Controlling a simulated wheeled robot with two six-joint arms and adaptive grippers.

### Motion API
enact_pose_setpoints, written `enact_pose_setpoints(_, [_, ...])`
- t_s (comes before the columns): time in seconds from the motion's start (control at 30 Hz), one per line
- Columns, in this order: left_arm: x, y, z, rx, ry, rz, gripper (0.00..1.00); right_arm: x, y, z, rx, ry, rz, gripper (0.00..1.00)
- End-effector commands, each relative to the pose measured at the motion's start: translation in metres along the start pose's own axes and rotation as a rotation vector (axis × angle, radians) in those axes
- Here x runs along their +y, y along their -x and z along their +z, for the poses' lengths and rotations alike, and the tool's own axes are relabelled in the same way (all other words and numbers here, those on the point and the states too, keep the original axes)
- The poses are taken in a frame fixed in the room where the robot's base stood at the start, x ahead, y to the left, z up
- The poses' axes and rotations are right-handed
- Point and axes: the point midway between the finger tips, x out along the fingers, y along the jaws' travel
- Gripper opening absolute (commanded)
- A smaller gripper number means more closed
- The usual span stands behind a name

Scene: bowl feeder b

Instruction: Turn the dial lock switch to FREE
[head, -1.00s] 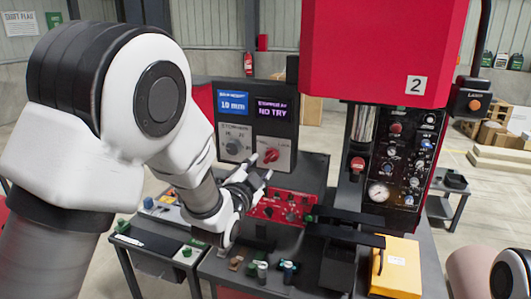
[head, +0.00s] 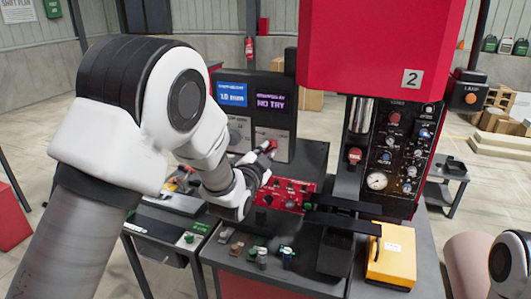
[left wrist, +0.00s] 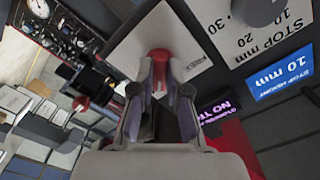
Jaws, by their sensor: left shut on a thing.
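The dial lock switch is a red knob (left wrist: 160,62) on a white plate (left wrist: 135,42) in the left wrist view. In the head view the knob (head: 270,146) shows only partly, at the lower right of the dark display panel, behind my gripper. My left gripper (left wrist: 160,84) has its two fingers on either side of the red knob and is shut on it. In the head view the left gripper (head: 262,162) reaches up to the panel from the left. Part of a label shows on the plate beside the knob; I cannot read it surely. My right gripper is out of view.
A STOP mm dial plate (left wrist: 262,35) is beside the lock plate. A red control box (head: 290,194) sits below. A yellow box (head: 391,256) stands at right.

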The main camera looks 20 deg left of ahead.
Motion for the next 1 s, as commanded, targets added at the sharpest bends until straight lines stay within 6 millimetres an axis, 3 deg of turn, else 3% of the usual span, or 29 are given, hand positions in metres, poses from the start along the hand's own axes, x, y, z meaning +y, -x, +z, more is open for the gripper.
enact_pose_setpoints(0.37, [0.0,-0.001,0.0,0.009,0.151,-0.005,0.0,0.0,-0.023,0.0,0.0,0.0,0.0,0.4])
enact_pose_setpoints(1.0, [-0.002,-0.001,-0.002,0.017,0.736,-0.006,0.0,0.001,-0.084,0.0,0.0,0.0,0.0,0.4])
